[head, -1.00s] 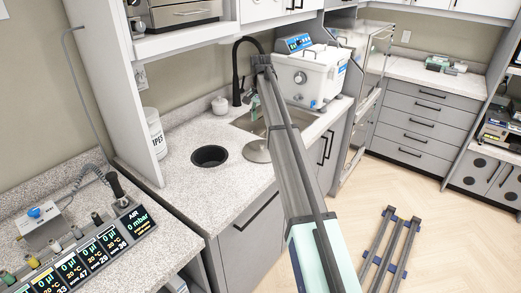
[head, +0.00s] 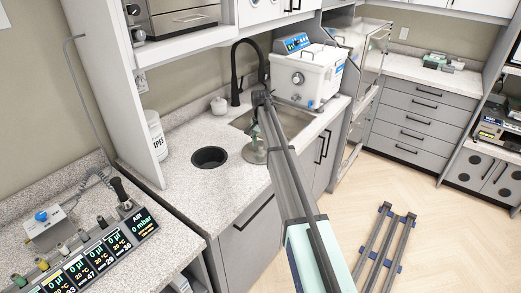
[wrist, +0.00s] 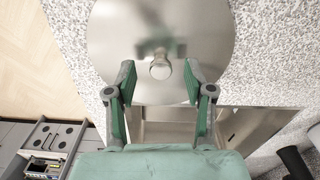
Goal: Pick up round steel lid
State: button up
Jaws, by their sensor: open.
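The round steel lid (wrist: 108,40) lies flat on the speckled counter beside the sink and fills the upper middle of the wrist view. Its knob (wrist: 160,69) stands up at its centre. In the head view, the lid (head: 252,157) is partly hidden by my arm. My gripper (wrist: 160,66) is open, with its green-padded fingers apart on either side of the knob and over the lid. I cannot tell the exact height of the fingertips above the lid. In the head view, the green gripper (head: 259,135) shows small above the lid.
The sink (head: 290,121) with a black faucet (head: 236,72) is just behind the lid. A round black hole (head: 209,156) is in the counter to the left. A white lidded bath unit (head: 305,76) stands right of the faucet.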

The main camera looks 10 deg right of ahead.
jog(key=shift+f, duration=0.95)
grip_shut()
jog(key=shift+r, duration=0.15)
